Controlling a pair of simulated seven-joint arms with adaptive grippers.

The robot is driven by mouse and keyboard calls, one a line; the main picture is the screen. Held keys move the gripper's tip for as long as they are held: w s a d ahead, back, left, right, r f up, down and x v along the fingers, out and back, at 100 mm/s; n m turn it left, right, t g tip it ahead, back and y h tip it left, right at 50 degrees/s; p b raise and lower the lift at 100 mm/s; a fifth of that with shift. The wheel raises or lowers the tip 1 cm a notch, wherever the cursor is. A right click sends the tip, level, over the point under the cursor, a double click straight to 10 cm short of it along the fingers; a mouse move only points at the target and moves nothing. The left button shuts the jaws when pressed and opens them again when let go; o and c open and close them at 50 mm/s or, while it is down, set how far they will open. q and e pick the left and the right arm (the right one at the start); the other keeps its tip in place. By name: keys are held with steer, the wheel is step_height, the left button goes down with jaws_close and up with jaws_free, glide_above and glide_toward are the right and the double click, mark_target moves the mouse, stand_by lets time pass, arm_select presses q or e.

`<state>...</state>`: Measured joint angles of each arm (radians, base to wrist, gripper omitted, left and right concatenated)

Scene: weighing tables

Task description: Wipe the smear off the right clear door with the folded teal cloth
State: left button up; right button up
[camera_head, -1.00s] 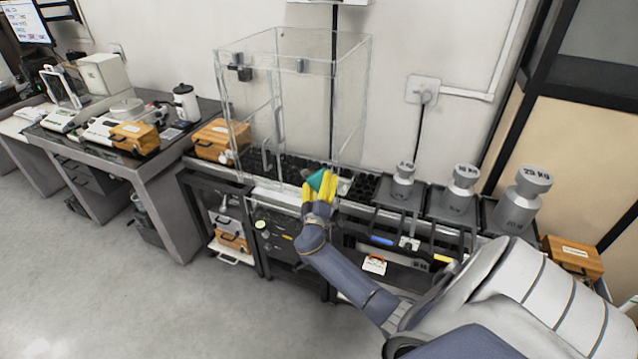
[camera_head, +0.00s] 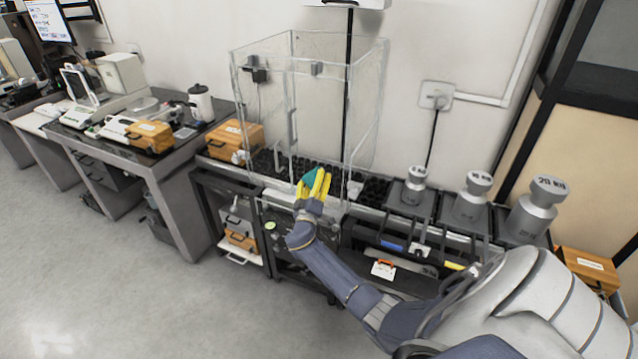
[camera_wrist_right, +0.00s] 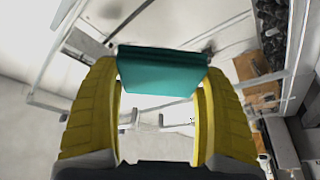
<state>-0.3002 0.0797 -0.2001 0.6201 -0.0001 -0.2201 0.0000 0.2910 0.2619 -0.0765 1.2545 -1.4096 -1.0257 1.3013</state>
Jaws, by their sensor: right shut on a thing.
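The clear enclosure (camera_head: 345,65) stands on the middle bench. Its right clear door (camera_head: 322,115) is the right half of the front, beside a vertical handle. My right gripper (camera_head: 314,182), with yellow fingers, is in front of the lower part of this door. It is shut on the folded teal cloth (camera_head: 308,176). In the right wrist view the cloth (camera_wrist_right: 160,74) spans between both fingertips. A blurred dark patch shows just beyond it; I cannot tell if this is the smear. Whether the cloth touches the door is unclear. My left gripper is out of view.
Several grey weights (camera_head: 470,195) stand on the bench to the right. An orange case (camera_head: 234,138) sits left of the enclosure. A wall socket (camera_head: 436,95) is behind. Open floor (camera_head: 120,285) lies in front at left.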

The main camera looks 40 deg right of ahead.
steer(key=shift+w+a, duration=0.1)
steer(key=shift+w, duration=0.15)
steer(key=shift+a, duration=0.15)
steer(key=shift+s+a, duration=0.45)
steer(key=shift+a, duration=0.4)
steer(key=shift+s+a, duration=0.4)
steer(key=shift+a, duration=0.45)
steer(key=shift+s+a, duration=0.45)
steer(key=shift+a, duration=0.4)
steer(key=shift+a, duration=0.1)
steer(key=shift+s+a, duration=0.35)
steer(key=shift+a, duration=0.3)
steer(key=shift+s+a, duration=0.3)
steer(key=shift+a, duration=0.3)
steer(key=shift+d, duration=0.1)
steer(key=shift+w+d, duration=0.5)
steer(key=shift+d, duration=0.5)
steer(key=shift+w+d, duration=0.5)
steer(key=shift+d, duration=0.5)
steer(key=shift+w+d, duration=0.5)
steer(key=shift+d, duration=0.5)
